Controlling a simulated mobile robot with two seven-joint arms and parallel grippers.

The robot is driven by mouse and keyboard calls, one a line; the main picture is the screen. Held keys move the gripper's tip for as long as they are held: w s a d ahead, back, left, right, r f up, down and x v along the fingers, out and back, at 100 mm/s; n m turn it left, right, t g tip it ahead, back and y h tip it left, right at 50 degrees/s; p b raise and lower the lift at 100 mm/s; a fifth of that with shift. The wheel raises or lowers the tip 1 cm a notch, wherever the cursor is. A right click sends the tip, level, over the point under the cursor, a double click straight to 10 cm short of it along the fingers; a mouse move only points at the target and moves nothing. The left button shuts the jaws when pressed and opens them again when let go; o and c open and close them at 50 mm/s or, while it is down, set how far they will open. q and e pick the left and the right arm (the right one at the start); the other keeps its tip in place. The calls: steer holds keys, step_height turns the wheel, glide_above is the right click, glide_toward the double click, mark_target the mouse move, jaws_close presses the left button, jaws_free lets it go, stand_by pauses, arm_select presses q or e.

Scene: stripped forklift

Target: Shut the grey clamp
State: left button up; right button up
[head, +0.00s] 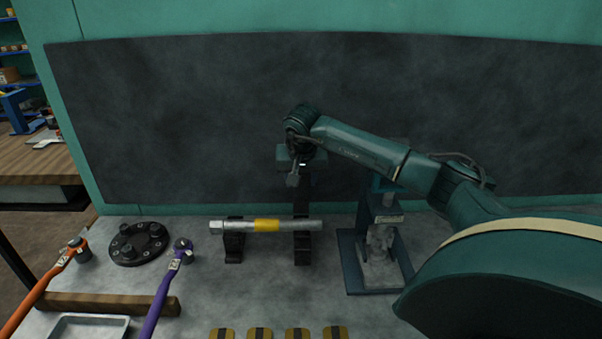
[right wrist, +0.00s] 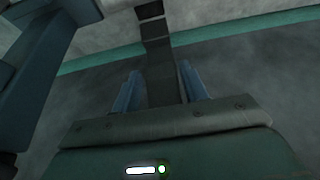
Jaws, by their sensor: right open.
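The grey clamp (head: 302,243) appears to be the dark block around the right part of a silver rod (head: 285,225), with a dark arm (head: 301,200) standing upright above it. My right gripper (head: 295,174) is at the top of this upright arm, pointing down. In the right wrist view, the open blue fingers of my right gripper (right wrist: 158,82) sit one on each side of the dark arm (right wrist: 157,50); I cannot tell if they touch it. My left gripper is not in view.
A second dark support (head: 233,245) holds the rod's left part. A blue stand with a grey device (head: 380,240) is close on the right. A purple-handled tool (head: 165,290), an orange-handled tool (head: 50,280) and a black flange (head: 138,243) lie left. A dark panel (head: 200,120) stands behind.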

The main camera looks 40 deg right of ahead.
steer(key=shift+s+a+f, duration=0.2)
steer(key=shift+s+a, duration=0.6)
steer(key=shift+s, duration=0.15)
steer(key=shift+s+a+f, duration=0.2)
steer(key=shift+s+a, duration=0.55)
steer(key=shift+s, duration=0.15)
steer(key=o, duration=0.6)
steer(key=shift+c, duration=0.2)
steer(key=v, duration=1.3)
